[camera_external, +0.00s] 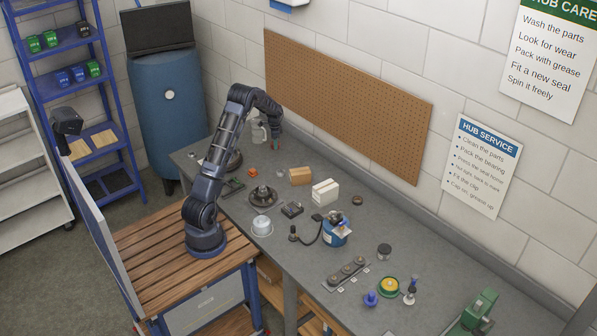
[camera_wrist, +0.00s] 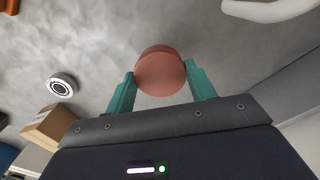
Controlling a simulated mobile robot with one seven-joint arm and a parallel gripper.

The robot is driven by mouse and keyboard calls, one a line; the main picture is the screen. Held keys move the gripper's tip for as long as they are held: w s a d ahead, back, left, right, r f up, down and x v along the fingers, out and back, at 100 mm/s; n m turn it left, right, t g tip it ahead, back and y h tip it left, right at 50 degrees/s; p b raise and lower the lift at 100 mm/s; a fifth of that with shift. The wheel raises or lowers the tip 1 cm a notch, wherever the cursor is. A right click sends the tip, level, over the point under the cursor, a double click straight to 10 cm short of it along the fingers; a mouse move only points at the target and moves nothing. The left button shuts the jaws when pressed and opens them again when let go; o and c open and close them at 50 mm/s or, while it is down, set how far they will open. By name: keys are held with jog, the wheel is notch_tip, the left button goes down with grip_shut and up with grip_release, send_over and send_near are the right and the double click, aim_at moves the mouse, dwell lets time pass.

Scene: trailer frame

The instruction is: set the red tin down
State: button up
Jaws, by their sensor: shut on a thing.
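The red tin (camera_wrist: 160,72) is round and sits between the two teal fingers of my gripper (camera_wrist: 161,90) in the wrist view. The fingers are shut on its sides, and its flat round face shows. The tin is very small there and mostly hidden by the fingers. I cannot tell how far the tin is above the bench top.
A pale bottle (camera_external: 258,131) stands just left of my gripper. A cardboard box (camera_external: 300,176) and a white box (camera_external: 325,192) stand nearer along the bench. A small round part (camera_wrist: 61,86) lies left of the tin. Bare bench shows around the tin.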

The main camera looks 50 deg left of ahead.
jog(key=shift+f, duration=2.05)
jog(key=shift+f, duration=0.15)
jog(key=o, duration=1)
